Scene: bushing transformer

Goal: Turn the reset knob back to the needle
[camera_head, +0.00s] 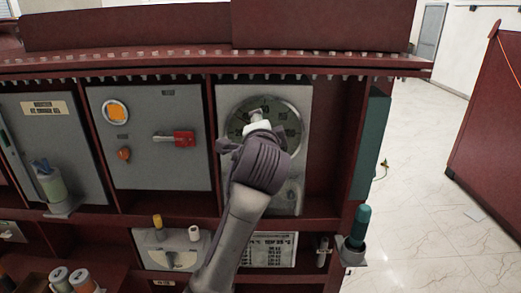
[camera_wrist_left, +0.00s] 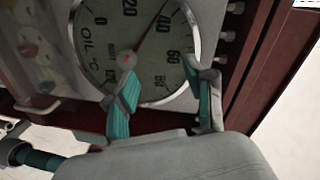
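A round oil temperature gauge (camera_head: 292,116) is set in a grey panel. Its dial, marked "OIL °C", fills the top of the left wrist view (camera_wrist_left: 168,52). A small light grey reset knob (camera_wrist_left: 127,61) sits at the dial's centre. A thin needle (camera_wrist_left: 148,37) points from the centre up towards the 40 mark. My left gripper (camera_head: 256,119) is in front of the gauge and covers its middle in the head view. In the left wrist view its teal-padded fingers (camera_wrist_left: 168,84) are apart. One fingertip is close below the knob; contact cannot be told. My right gripper is out of view.
Left of the gauge, a grey panel (camera_head: 140,170) carries a red handle (camera_head: 183,138) and an orange lamp (camera_head: 115,111). A lower panel has small knobs (camera_head: 194,233). A teal-topped post (camera_head: 359,222) stands at the lower right.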

